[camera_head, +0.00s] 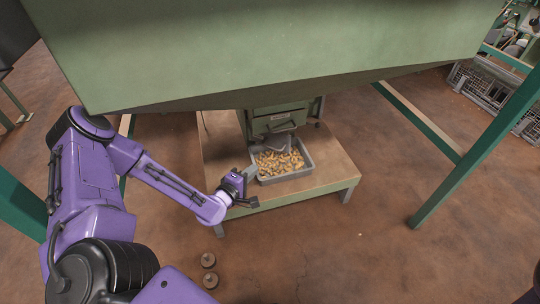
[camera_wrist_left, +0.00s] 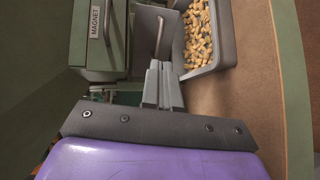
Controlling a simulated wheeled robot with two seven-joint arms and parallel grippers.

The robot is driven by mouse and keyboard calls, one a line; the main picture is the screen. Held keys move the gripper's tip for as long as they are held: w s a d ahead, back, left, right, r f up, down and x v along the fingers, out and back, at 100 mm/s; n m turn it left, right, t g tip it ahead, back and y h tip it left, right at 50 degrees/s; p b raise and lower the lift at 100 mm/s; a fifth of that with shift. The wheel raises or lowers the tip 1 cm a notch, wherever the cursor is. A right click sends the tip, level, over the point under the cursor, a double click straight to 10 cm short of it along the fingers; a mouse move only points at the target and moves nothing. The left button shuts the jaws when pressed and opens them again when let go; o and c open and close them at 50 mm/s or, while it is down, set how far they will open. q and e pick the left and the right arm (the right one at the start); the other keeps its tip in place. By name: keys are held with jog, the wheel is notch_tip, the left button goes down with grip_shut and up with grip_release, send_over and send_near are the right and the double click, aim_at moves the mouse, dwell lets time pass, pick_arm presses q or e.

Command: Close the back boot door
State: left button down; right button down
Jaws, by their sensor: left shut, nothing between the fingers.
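A green hopper body (camera_head: 290,50) hangs over a low table, with a green drawer unit (camera_head: 275,121) beneath it. In the left wrist view its drawer front (camera_wrist_left: 105,40) carries a "MAGNET" label. Beside it is a grey metal panel with a bar handle (camera_wrist_left: 160,37), perhaps the boot door; I cannot tell how far open it is. A grey tray (camera_head: 287,179) of nuts stands below; it also shows in the wrist view (camera_wrist_left: 228,45). My left gripper (camera_head: 252,173) is shut and empty at the tray's left side, its fingertips (camera_wrist_left: 160,65) just short of the handle. My right gripper is not visible.
The low wooden table (camera_head: 335,170) has bare room right of the tray. Green legs (camera_head: 470,155) slant down at the right. Two small round objects (camera_head: 209,270) lie on the brown floor. Wire crates (camera_head: 490,95) stand at the far right.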

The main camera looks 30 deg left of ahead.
pick_arm(q)
jog(key=b, duration=0.6)
send_near(280, 142)
jog(key=w+a+f, duration=0.1)
jog(key=a+f, duration=0.1)
jog(key=shift+w+d+r, duration=0.1)
jog(key=shift+w+r, duration=0.1)
jog(key=shift+w, duration=0.35)
